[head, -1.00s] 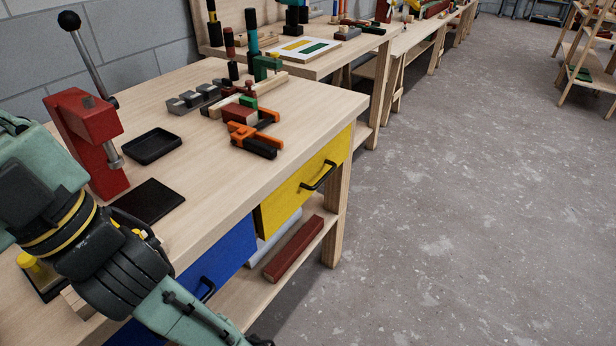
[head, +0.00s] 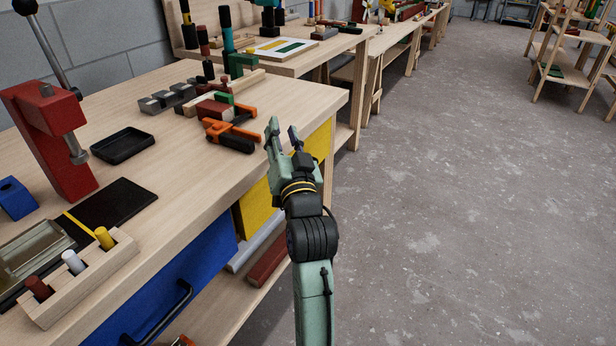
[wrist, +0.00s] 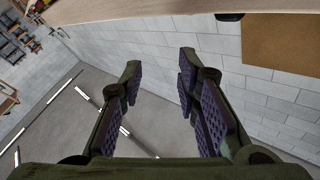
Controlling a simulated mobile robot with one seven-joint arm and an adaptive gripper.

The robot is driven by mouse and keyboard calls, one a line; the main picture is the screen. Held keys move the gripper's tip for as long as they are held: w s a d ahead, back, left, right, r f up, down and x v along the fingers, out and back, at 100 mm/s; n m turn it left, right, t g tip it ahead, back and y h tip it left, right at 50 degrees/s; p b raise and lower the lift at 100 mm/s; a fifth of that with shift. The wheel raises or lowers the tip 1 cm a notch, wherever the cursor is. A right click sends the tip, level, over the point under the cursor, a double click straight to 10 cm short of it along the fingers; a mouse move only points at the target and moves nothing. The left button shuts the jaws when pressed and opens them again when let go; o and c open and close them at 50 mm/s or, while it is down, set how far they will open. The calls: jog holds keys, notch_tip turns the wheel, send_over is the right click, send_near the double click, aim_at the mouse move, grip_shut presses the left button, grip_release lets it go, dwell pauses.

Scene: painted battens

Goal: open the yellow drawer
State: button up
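The yellow drawer (head: 257,207) is in the front of the near workbench, under its top at the right end. My gripper (head: 283,130) is in front of it in the head view and hides its middle and its handle. The drawer looks shut. In the wrist view my gripper (wrist: 158,85) has its two fingers apart with nothing between them. That view shows a wall and floor beyond the fingers, not the drawer.
A blue drawer (head: 165,285) with a dark handle is left of the yellow one. The bench top (head: 175,190) holds a red press (head: 50,130), a black tray (head: 122,145) and orange clamps (head: 230,135). Open concrete floor (head: 450,200) lies to the right.

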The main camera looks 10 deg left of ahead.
jog(key=d+f+m+g, duration=0.1)
jog(key=d+f+m, duration=0.3)
jog(key=f+m, duration=0.35)
jog(key=d+f+m, duration=0.4)
jog(key=f+m, duration=0.3)
jog(key=f, duration=0.2)
jog(key=x, duration=0.3)
jog(key=p+x, duration=0.1)
jog(key=x, duration=0.6)
jog(key=shift+w+a+f, duration=0.15)
jog(key=shift+w+f, duration=0.1)
jog(key=shift+w, duration=0.15)
jog(key=shift+c, duration=0.5)
grip_shut()
